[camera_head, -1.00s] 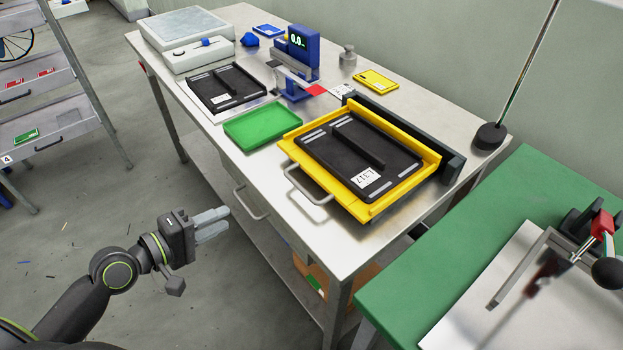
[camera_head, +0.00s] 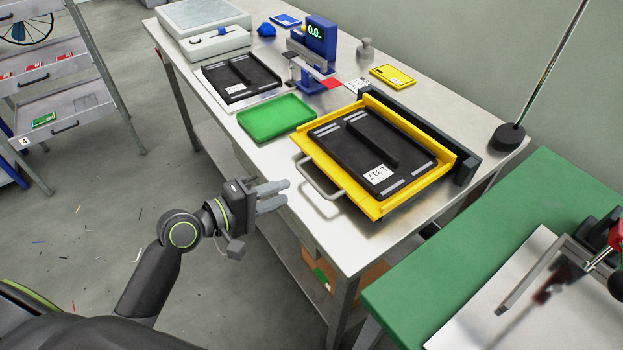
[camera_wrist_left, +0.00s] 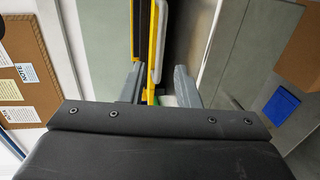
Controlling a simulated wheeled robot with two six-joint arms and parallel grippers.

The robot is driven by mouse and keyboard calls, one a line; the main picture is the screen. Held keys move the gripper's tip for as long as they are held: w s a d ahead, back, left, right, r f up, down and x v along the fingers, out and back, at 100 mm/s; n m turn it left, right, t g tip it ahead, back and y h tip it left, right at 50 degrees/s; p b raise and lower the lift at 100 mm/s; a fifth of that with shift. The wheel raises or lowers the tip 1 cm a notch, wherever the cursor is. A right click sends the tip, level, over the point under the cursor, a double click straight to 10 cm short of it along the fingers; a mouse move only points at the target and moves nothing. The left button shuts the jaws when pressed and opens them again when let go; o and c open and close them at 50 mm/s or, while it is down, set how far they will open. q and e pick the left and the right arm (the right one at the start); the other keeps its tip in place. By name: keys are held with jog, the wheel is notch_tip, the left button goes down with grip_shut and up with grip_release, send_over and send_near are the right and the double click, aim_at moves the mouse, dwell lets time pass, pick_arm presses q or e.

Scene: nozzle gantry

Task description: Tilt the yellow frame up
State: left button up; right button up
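The yellow frame (camera_head: 374,208) lies flat on the metal table, with a black tray (camera_head: 350,155) labelled L317 in it. A silver bar handle (camera_head: 318,184) sticks out from the frame's front side. My left gripper (camera_head: 275,196) is left of the handle, just off the table's front edge, pointing toward it. Its fingers are apart and empty. In the left wrist view the open fingers (camera_wrist_left: 158,86) show with the pale handle (camera_wrist_left: 161,40) and a yellow frame edge (camera_wrist_left: 153,45) ahead between them. My right gripper is not in view.
A green tray (camera_head: 277,117) and another black tray (camera_head: 240,78) lie left of the frame. A black bar (camera_head: 466,168) stands along its back side. A green-topped table (camera_head: 520,205) with a clamp is at right. The floor left of my arm is mostly clear.

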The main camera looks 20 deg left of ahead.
aim_at(309, 182)
pick_arm(q)
jog(key=x, duration=0.9)
grip_shut()
